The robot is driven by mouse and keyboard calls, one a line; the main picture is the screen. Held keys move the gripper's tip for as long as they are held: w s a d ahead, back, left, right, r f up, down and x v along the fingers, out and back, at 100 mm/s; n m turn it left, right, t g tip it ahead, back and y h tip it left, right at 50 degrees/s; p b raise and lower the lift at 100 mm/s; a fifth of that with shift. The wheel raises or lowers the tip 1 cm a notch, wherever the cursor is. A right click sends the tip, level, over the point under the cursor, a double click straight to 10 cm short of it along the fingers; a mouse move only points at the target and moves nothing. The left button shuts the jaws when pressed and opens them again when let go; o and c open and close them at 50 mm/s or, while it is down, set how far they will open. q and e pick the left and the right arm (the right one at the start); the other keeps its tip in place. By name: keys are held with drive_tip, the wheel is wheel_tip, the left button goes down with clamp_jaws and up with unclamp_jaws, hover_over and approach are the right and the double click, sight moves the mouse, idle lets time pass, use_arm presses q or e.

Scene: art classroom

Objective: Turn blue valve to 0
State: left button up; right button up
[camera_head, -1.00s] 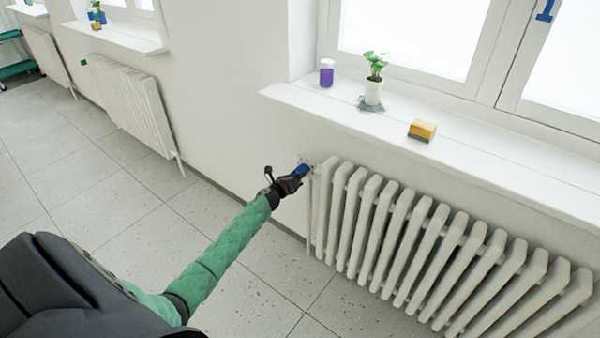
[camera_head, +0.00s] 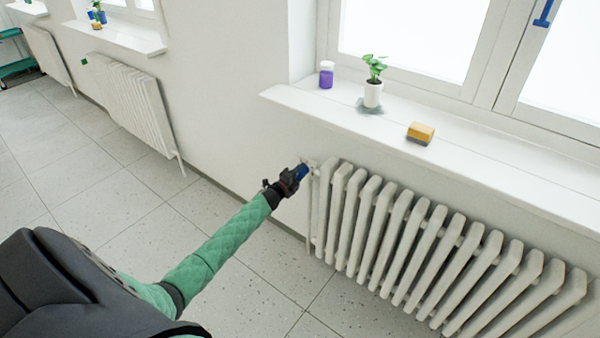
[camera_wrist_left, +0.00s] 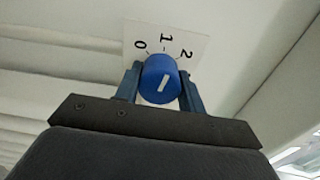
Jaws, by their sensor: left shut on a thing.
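The blue valve (camera_wrist_left: 154,72) is a round knob with a white mark, seen end-on in the left wrist view. Behind it is a white plate (camera_wrist_left: 178,30) with the digits 0, 1 and 2. The mark slants up and right, seemingly between 1 and 2. My left gripper (camera_wrist_left: 158,82) is shut on the knob, one finger on each side. In the head view my left gripper (camera_head: 300,172) reaches the radiator's upper left corner, where the knob is mostly hidden by the fingers. My right gripper is not in view.
The white radiator (camera_head: 385,225) runs to the right of the gripper. Above it the windowsill (camera_head: 480,145) holds a purple-filled bottle (camera_head: 326,76), a potted plant (camera_head: 373,92) and a yellow sponge (camera_head: 421,132). The tiled floor (camera_head: 120,200) at left is clear.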

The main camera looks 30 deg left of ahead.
use_arm(q)
drive_tip(key=n, duration=0.3)
drive_tip(key=shift+p, duration=0.35)
drive_tip(key=n+p, duration=0.1)
drive_tip(key=n, duration=0.3)
drive_tip(key=shift+a, duration=0.1)
drive_tip(key=n, duration=0.2)
drive_tip(key=shift+n, duration=0.3)
drive_tip(key=shift+n+p, duration=0.3)
drive_tip(key=shift+n, duration=0.9)
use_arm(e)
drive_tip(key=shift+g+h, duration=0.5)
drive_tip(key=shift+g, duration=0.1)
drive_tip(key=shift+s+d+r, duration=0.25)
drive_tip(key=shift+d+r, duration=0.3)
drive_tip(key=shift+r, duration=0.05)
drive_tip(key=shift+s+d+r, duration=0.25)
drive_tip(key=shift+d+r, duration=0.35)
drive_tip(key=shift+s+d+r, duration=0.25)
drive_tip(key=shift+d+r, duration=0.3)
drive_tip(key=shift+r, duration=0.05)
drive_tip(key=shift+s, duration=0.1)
use_arm(q)
drive_tip(key=o, duration=1)
drive_tip(key=shift+c, duration=0.2)
drive_tip(key=shift+s, duration=0.2)
